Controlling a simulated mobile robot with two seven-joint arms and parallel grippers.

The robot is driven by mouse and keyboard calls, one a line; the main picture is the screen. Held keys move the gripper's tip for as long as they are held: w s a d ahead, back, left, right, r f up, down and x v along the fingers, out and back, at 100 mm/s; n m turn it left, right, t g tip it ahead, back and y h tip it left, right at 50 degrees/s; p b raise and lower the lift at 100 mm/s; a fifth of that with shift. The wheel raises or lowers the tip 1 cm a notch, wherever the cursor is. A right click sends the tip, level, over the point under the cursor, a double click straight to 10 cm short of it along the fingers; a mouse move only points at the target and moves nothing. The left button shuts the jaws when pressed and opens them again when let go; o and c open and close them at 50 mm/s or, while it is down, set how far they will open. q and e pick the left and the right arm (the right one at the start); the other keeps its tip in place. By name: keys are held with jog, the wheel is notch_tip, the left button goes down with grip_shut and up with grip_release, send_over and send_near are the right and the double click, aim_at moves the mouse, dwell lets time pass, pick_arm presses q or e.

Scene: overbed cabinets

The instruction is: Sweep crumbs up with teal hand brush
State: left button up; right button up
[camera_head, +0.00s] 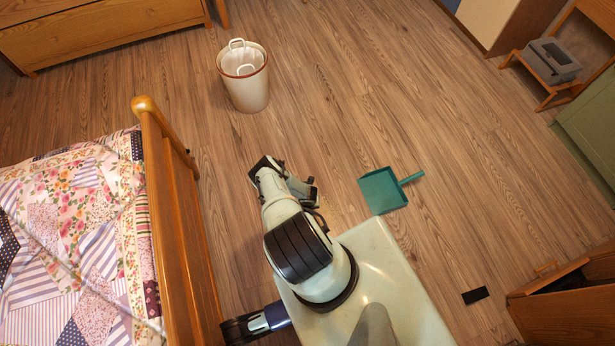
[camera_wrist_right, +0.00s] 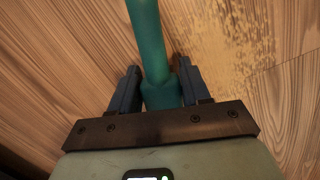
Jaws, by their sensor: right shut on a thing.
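In the wrist view my right gripper (camera_wrist_right: 159,70) is shut around the handle of the teal hand brush (camera_wrist_right: 149,35). The handle runs up out of the top of that view, and the bristles are not seen. Tan crumbs (camera_wrist_right: 235,45) lie scattered on the floor to the right of the handle. In the head view the brush and right fingertips are hidden by my arm. A teal dustpan (camera_head: 383,191) lies on the floor right of my arm, its handle pointing right. Faint crumbs (camera_head: 330,207) show between my arm and the dustpan.
A bed with a wooden footboard (camera_head: 172,200) stands close on the left. A white bin (camera_head: 244,78) with a brown rim stands farther ahead. An open wooden drawer (camera_head: 565,300) and a small dark object (camera_head: 475,295) are at lower right. The floor ahead is mostly clear.

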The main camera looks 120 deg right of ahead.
jog(key=shift+f, duration=0.55)
